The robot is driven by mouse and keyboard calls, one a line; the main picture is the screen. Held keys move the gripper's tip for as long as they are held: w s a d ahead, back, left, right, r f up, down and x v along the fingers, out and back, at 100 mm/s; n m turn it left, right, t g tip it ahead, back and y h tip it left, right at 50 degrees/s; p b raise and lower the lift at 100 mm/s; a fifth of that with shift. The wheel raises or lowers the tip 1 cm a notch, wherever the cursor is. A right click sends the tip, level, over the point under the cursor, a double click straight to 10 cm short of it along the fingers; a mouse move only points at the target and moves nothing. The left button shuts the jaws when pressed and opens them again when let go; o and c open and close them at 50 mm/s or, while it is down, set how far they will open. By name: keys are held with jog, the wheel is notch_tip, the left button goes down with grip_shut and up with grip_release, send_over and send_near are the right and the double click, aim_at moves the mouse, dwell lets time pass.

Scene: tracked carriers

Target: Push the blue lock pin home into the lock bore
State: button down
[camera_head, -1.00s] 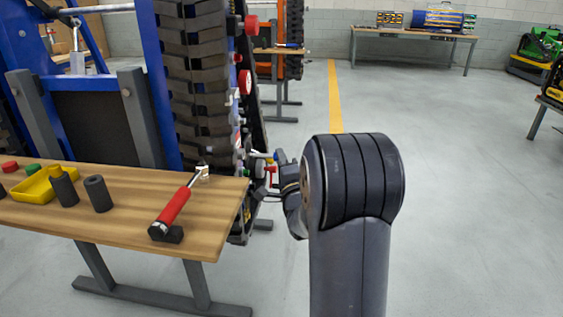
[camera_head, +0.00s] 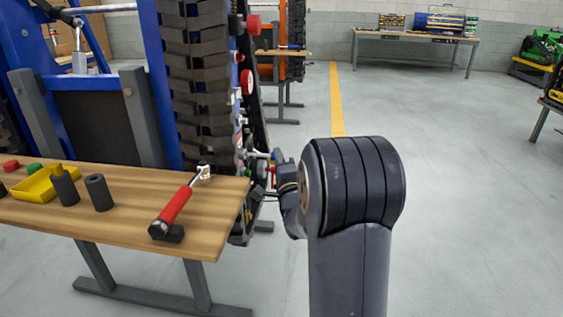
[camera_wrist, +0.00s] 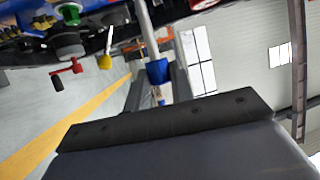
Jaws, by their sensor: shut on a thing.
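The blue lock pin (camera_wrist: 158,71) shows in the wrist view as a blue collar on a pale metal rod. The rod runs up from the collar to the picture's top edge, towards the dark machine side. My gripper (camera_wrist: 158,84) is shut on the blue end, with a grey finger on each side. I cannot make out the lock bore or tell how far the rod is in it. In the head view my wrist (camera_head: 286,185) is close to the machine's right side, and my own arm hides part of the gripper. A small blue spot (camera_head: 271,156) shows there.
In the wrist view a red crank (camera_wrist: 68,71), a yellow knob (camera_wrist: 105,62) and a green knob (camera_wrist: 70,12) stick out left of the pin. A wooden bench (camera_head: 120,217) with a red-handled tool (camera_head: 175,208) stands at left.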

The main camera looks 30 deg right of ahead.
jog(key=w+a+b, duration=0.2)
jog(key=w+a, duration=0.1)
jog(key=a, duration=0.2)
jog(key=shift+w+a, duration=0.35)
jog(key=shift+w, duration=0.05)
dwell(1.9)
jog(key=shift+d, duration=0.1)
jog(key=s+d+b, duration=0.2)
jog(key=s+d, duration=0.2)
jog(key=d, duration=0.1)
jog(key=shift+d, duration=0.35)
dwell(1.0)
jog(key=shift+b, duration=0.85)
dwell(1.5)
jog(key=shift+w+a, duration=0.3)
jog(key=shift+a, duration=0.1)
jog(key=shift+w+a, duration=0.2)
jog(key=shift+a, duration=0.05)
jog(key=shift+a, duration=0.1)
